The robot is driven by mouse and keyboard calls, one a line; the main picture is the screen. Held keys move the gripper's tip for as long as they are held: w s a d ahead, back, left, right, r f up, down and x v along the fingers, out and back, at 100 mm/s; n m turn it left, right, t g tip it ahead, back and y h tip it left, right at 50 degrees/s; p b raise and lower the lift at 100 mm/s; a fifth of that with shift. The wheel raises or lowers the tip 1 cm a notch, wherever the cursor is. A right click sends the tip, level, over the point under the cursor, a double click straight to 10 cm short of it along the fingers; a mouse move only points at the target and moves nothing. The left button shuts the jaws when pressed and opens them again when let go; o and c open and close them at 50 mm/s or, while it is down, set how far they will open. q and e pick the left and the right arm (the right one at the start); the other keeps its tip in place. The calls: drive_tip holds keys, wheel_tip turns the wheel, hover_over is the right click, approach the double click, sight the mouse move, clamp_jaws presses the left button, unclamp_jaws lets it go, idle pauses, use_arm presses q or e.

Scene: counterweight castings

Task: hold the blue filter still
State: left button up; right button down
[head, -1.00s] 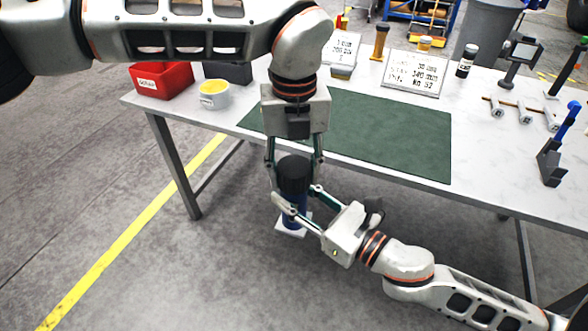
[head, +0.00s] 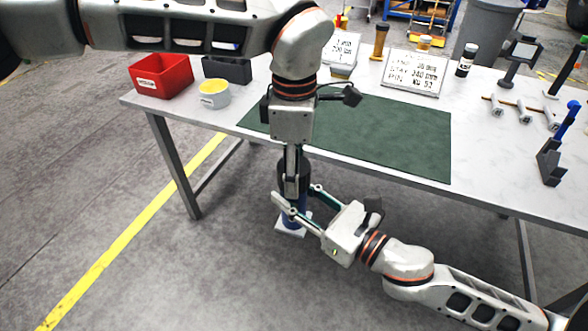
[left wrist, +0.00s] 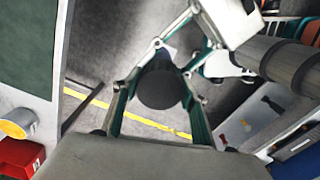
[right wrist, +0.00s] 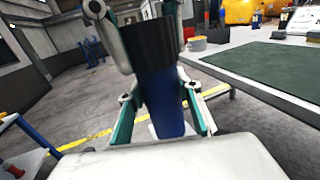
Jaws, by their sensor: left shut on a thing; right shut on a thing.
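The blue filter (head: 297,218) is held upright in the air in front of the table. It has a blue cylindrical body, also in the right wrist view (right wrist: 163,100), and a black top (left wrist: 161,89). A white flat piece (head: 290,232) shows at its lower end; I cannot tell whether it is attached. My left gripper (head: 292,188) points down and is shut on the black top from above. My right gripper (head: 301,203) comes in from the right and is shut on the blue body below. The left fingers hide part of the top in the head view.
The table (head: 480,135) stands just behind, with a green mat (head: 385,138) near its front edge. A red bin (head: 160,78), a dark bin and a white-grey cup (head: 214,97) stand on its left. Signs, bottles and tools stand farther back and right. The floor in front is clear.

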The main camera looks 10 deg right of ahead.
use_arm(q)
drive_tip(key=m, duration=0.6)
drive_tip(key=shift+m, duration=0.3)
drive_tip(key=o, duration=1.3)
wheel_tip(320, 180, up, 12)
drive_tip(key=shift+d, duration=0.1)
